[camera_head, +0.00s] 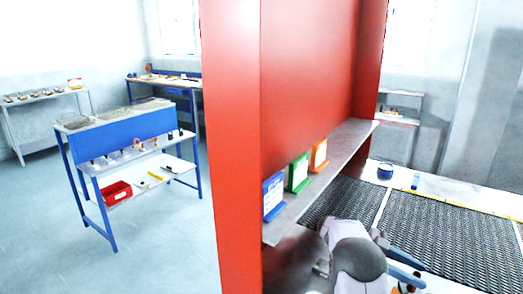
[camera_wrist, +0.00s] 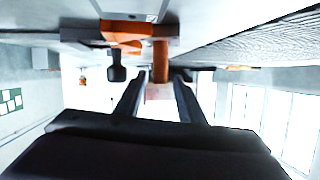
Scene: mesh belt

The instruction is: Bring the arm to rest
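My gripper (camera_head: 422,275) is at the lower right of the head view, over the near side of the mesh belt (camera_head: 430,230). My grey and white arm beside it hides part of the belt. In the wrist view my gripper (camera_wrist: 160,78) has its two dark fingers apart. Nothing is visibly clamped between them. An orange-brown upright piece (camera_wrist: 160,60) and a pinkish patch show beyond the fingertips; I cannot tell how far off they are. An orange part (camera_wrist: 125,35) is near the top of that view.
A red panel (camera_head: 230,150) stands close on the left of my arm. Its grey shelf (camera_head: 345,150) bears blue (camera_head: 273,195), green (camera_head: 299,172) and orange (camera_head: 319,154) card holders. A dark blue roll (camera_head: 385,171) lies beyond the belt. A blue-framed bench (camera_head: 125,137) stands far left.

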